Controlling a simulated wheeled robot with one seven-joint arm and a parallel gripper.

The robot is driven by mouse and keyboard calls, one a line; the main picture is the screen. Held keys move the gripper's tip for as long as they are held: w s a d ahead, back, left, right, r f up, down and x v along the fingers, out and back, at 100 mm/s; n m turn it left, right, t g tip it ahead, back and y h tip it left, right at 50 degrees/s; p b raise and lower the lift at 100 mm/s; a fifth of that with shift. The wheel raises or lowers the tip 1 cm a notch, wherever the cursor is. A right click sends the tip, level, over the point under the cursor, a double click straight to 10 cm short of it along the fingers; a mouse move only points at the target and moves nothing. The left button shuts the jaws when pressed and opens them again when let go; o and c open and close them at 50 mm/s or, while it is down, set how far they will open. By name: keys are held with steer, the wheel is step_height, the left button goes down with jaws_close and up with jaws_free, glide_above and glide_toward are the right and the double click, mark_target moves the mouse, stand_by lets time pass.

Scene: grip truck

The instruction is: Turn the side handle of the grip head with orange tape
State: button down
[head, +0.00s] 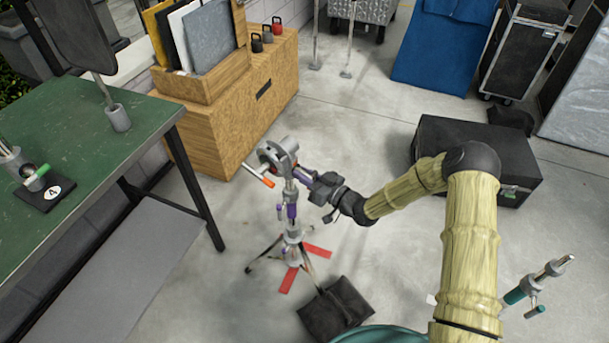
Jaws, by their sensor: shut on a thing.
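The grey grip head (277,152) sits on top of an upright stand (292,235) in the middle of the floor. A T-shaped handle with an orange-taped end (268,182) sticks out at its lower left. My gripper (310,182) reaches in from the right, just below the head and beside the stand's post. It is shut on a small purple-and-grey handle (301,176) on the right side of the head. The dark gripper body hides part of that contact, so the exact grip on the handle is hard to see.
The stand's legs spread over red strips (318,250), with a black bag (335,308) in front. A green table (85,130) stands left, a wooden cabinet (230,125) behind, and a black case (478,150) right. Another small stand (540,283) is at lower right.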

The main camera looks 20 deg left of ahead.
steer(key=m, duration=0.6)
steer(key=shift+m+b, duration=0.3)
steer(key=shift+b, duration=0.1)
steer(key=m, duration=0.3)
steer(key=shift+m+y, duration=0.3)
steer(key=m+b, duration=0.1)
steer(key=m, duration=0.2)
steer(key=shift+g, duration=0.3)
steer(key=m+b, duration=0.1)
steer(key=m, duration=0.5)
steer(key=shift+m+b, duration=0.35)
steer(key=shift+m, duration=0.05)
steer(key=m+b, duration=0.1)
steer(key=m, duration=0.2)
steer(key=shift+m+y, duration=0.3)
steer(key=shift+m, duration=0.1)
steer(key=shift+m+b, duration=0.85)
steer(key=shift+m, duration=0.95)
steer(key=shift+r, duration=0.1)
steer(key=c, duration=1.3)
jaws_free()
steer(key=shift+t, duration=0.4)
